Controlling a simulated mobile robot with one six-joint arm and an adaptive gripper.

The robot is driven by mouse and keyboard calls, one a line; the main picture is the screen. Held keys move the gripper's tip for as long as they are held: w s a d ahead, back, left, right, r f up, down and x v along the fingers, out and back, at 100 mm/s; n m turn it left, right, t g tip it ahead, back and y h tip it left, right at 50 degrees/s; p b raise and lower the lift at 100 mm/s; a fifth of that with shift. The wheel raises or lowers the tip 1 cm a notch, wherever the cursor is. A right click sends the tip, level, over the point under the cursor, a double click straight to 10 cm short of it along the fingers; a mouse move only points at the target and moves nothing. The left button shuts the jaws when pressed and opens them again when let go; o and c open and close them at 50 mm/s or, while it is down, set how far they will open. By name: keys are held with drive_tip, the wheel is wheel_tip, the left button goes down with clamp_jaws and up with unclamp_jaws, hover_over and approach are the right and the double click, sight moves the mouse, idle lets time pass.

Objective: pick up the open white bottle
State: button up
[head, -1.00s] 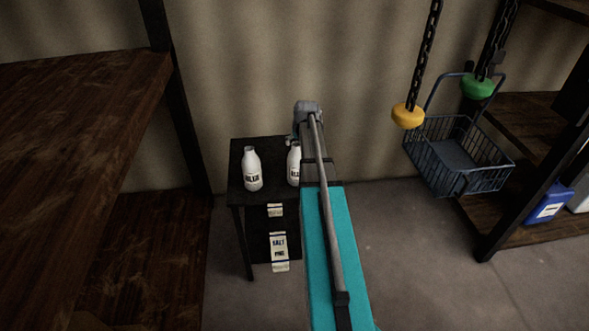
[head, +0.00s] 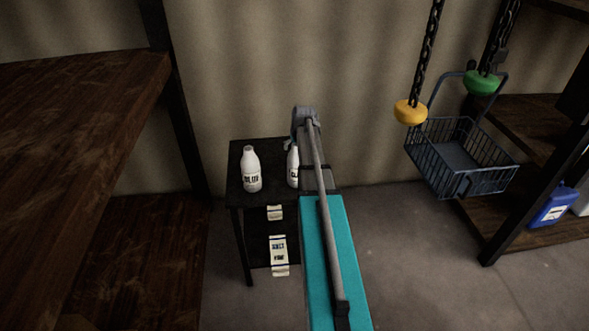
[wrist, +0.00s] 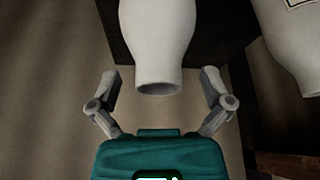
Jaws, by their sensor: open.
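Two white bottles with dark lettering stand upright on a small black table: a left bottle (head: 251,170) and a right bottle (head: 292,167), partly hidden behind my arm. In the wrist view a white bottle with an open mouth (wrist: 158,45) appears upside down, its neck end between my fingers. It seems to be the right bottle. My gripper (wrist: 160,78) is open, with a finger on each side of the neck and visible gaps. In the head view the gripper is mostly hidden by the arm. The other bottle (wrist: 295,40) is at the wrist view's right edge.
The black table (head: 240,190) has labelled packets (head: 279,252) below its top. A dark wooden shelf (head: 80,100) stands at left. At right hang a wire basket (head: 460,160) and yellow (head: 410,112) and green (head: 481,83) chain weights. Floor right of the arm is clear.

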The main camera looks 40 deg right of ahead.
clamp_jaws()
idle(0.5)
drive_tip(key=shift+r, duration=0.1)
wheel_tip(320, 180, up, 3)
drive_tip(key=p, duration=0.3)
drive_tip(key=s+d+r+p, duration=0.3)
drive_tip(key=s+r+p, duration=0.6)
drive_tip(key=s, duration=0.4)
drive_tip(key=shift+s+d+r+p, duration=0.3)
drive_tip(key=shift+r+p, duration=0.1)
drive_tip(key=shift+p, duration=0.1)
